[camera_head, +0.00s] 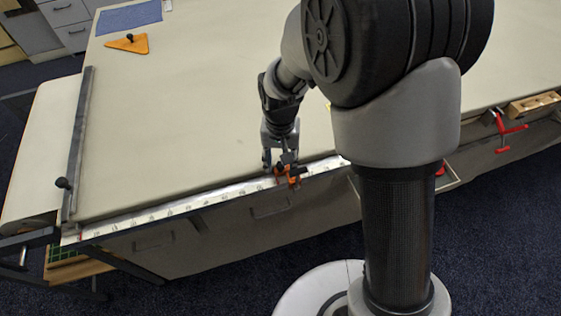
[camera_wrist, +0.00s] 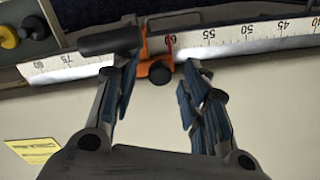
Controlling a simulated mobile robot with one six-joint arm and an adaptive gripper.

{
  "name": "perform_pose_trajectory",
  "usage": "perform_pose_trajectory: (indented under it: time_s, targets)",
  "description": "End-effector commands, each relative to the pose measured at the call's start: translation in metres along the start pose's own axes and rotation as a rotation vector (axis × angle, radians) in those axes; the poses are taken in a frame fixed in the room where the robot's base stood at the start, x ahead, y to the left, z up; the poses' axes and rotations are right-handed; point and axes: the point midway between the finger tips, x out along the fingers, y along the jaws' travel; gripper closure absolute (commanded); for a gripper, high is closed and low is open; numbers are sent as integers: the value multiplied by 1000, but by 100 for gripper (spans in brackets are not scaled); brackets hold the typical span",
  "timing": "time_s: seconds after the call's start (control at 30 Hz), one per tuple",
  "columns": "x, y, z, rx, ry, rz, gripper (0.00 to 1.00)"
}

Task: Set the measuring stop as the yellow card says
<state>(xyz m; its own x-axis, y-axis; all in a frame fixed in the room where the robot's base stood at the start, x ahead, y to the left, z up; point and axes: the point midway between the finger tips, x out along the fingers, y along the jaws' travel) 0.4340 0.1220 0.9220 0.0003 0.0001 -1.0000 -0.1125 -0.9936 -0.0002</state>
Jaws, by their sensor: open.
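The orange measuring stop (camera_head: 288,174) sits on the white ruler (camera_head: 170,208) along the table's front edge. In the wrist view the stop (camera_wrist: 155,68) has a black knob, a dark cylinder to its left, and a red pointer near the 60 mark on the ruler (camera_wrist: 230,36). My gripper (camera_head: 283,160) is above the table edge at the stop. In the wrist view my gripper (camera_wrist: 155,82) is open, with its fingertips on either side of the stop's lower part; contact cannot be told. A yellow card (camera_wrist: 33,149) lies on the cloth at lower left, its writing too small to read.
A dark bar (camera_head: 78,140) with a black knob runs along the table's left end. An orange triangle (camera_head: 128,44) and a blue cloth (camera_head: 128,16) lie at the back left. Red clamps (camera_head: 507,130) and a wooden block (camera_head: 534,103) are at the right edge. The middle cloth is clear.

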Motion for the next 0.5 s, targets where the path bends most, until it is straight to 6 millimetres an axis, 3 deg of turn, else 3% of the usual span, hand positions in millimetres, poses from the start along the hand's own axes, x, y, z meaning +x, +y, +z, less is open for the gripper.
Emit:
perform_pose_trajectory:
  time_s: [0.23,0.5]
  targets:
    - [0,0,0,0,0,0,59]
    - [0,0,0,0,0,0,77]
